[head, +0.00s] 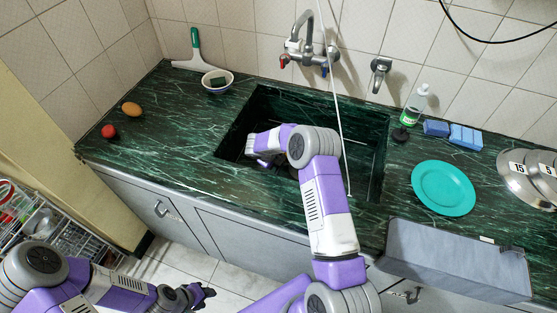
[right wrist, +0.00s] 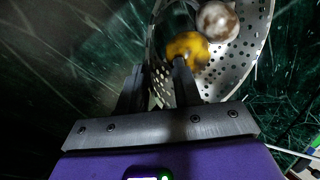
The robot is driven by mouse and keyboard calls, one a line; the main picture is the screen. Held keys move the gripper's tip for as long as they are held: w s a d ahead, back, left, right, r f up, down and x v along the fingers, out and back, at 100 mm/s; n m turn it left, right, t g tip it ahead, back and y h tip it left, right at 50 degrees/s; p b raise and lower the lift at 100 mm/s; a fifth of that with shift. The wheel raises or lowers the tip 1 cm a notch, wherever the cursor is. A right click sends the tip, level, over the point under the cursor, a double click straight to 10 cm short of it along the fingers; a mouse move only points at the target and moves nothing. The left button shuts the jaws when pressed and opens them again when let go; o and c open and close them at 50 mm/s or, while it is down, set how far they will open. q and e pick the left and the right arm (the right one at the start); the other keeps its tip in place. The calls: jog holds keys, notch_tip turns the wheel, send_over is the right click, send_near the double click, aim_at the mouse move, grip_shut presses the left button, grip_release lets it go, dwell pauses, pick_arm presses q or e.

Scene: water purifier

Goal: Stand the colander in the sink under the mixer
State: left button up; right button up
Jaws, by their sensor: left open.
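The colander (right wrist: 235,62) is a perforated metal bowl in the right wrist view, holding a yellow item (right wrist: 187,46) and a pale brownish round item (right wrist: 217,21). My right gripper (right wrist: 160,72) has its fingers apart, with the colander's near wall between them; no clear contact shows. In the head view my right arm reaches into the dark green marble sink (head: 365,130) and hides the colander and its own fingertips. My left gripper (head: 200,293) is open and empty in front of the cabinets.
A bowl with a sponge (head: 217,82), a squeegee (head: 195,50), an egg (head: 131,109) and a red item (head: 109,131) are left of the sink. A teal plate (head: 443,187), bottle (head: 416,105), blue sponges (head: 465,137), grey box (head: 455,262) and metal lids (head: 530,175) are right.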

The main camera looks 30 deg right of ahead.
jog(key=p+v, duration=0.3)
jog(key=v, duration=0.9)
jog(key=shift+p, duration=0.3)
jog(key=shift+w+r, duration=0.1)
jog(key=shift+r, duration=0.05)
